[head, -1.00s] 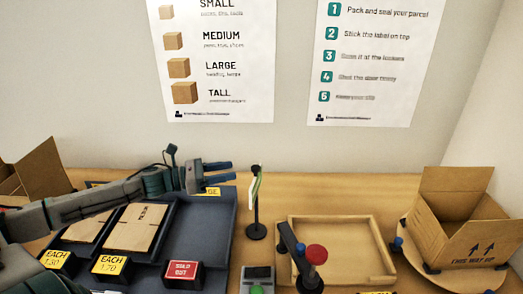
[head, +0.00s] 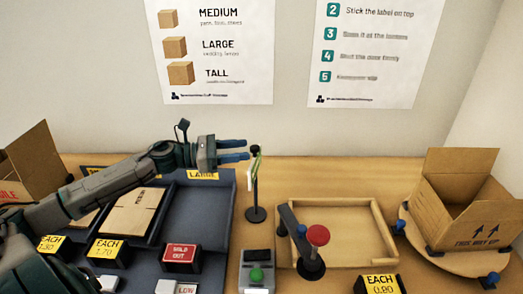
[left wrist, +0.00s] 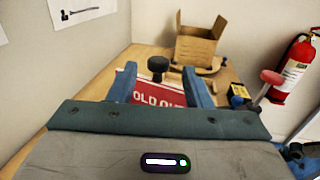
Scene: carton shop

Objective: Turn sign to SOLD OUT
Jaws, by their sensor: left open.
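The sign on its thin dark post (head: 255,189) stands near the middle of the table and appears nearly edge-on in the head view. In the left wrist view its red face (left wrist: 156,93) carries white letters reading "OLD OU", with the ends hidden. A black knob (left wrist: 157,65) tops it. My left gripper (head: 246,150) is open at the sign's upper part, close to the knob. In the left wrist view the gripper's blue fingers (left wrist: 160,82) stand either side of the sign and knob; whether they touch is unclear.
A separate red SOLD OUT block (head: 180,254) sits before the dark tray (head: 214,215). A wooden tray (head: 377,215), a red-knobbed lever (head: 317,236), a device with a green button (head: 257,275) and an open carton (head: 462,208) stand nearby.

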